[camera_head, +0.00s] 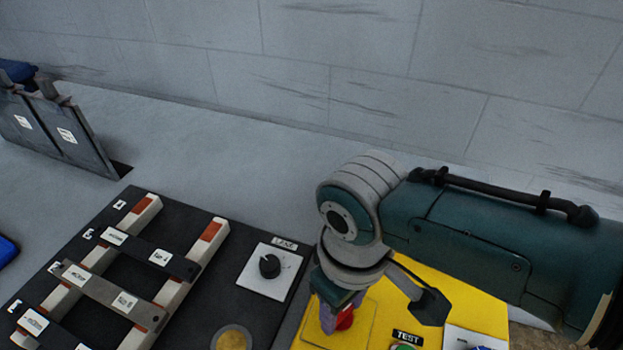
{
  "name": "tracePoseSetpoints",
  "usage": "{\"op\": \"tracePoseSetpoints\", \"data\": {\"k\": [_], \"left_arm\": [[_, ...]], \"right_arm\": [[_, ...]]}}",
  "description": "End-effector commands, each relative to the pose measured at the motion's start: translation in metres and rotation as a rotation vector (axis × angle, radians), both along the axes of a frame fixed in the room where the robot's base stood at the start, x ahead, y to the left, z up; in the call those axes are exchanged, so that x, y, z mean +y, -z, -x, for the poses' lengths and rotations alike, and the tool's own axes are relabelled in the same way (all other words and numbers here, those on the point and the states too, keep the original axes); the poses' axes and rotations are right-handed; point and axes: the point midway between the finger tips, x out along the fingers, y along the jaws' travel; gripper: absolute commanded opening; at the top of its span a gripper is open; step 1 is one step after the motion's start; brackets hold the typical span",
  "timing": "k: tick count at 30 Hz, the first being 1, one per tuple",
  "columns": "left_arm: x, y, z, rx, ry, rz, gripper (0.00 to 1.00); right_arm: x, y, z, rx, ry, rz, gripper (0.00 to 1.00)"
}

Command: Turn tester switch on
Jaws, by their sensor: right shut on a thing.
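The yellow tester panel (463,290) lies at the lower right. It carries a black TEST label (407,337), with a round green part (403,347) below it, cut by the bottom edge. A white plate (462,335) with a dark part sits at its lower right. My right gripper (338,312) reaches down over the panel's left part. It is shut on a small red part (346,320), mostly hidden by the gripper. I cannot tell whether this red part is the switch. My left gripper is not in view.
A black board (265,322) at the left carries white and grey bars with labels and a black knob (270,266) on a white plate. Dark upright panels (75,135) stand at far left. A grey block wall closes the back. The grey surface between is clear.

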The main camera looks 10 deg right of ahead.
Motion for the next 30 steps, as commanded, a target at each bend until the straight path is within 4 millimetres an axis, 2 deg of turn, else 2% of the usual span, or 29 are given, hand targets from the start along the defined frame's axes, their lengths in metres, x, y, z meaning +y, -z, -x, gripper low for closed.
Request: {"op": "tracePoseSetpoints", "data": {"k": [20, 21, 28, 30], "left_arm": [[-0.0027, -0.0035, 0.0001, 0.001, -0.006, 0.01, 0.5], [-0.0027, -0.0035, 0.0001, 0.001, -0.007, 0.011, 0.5], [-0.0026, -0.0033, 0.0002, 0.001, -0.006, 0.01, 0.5], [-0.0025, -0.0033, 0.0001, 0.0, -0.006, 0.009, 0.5]], "right_arm": [[0.0013, -0.0007, -0.0004, -0.001, 0.066, -0.003, 0.0], [0.0013, -0.0007, -0.0004, -0.001, 0.066, -0.003, 0.52], [0.0008, -0.0005, -0.0004, -0.001, 0.065, -0.002, 0.78], [0.0006, -0.0004, -0.0004, 0.0, 0.065, -0.001, 0.8]]}}
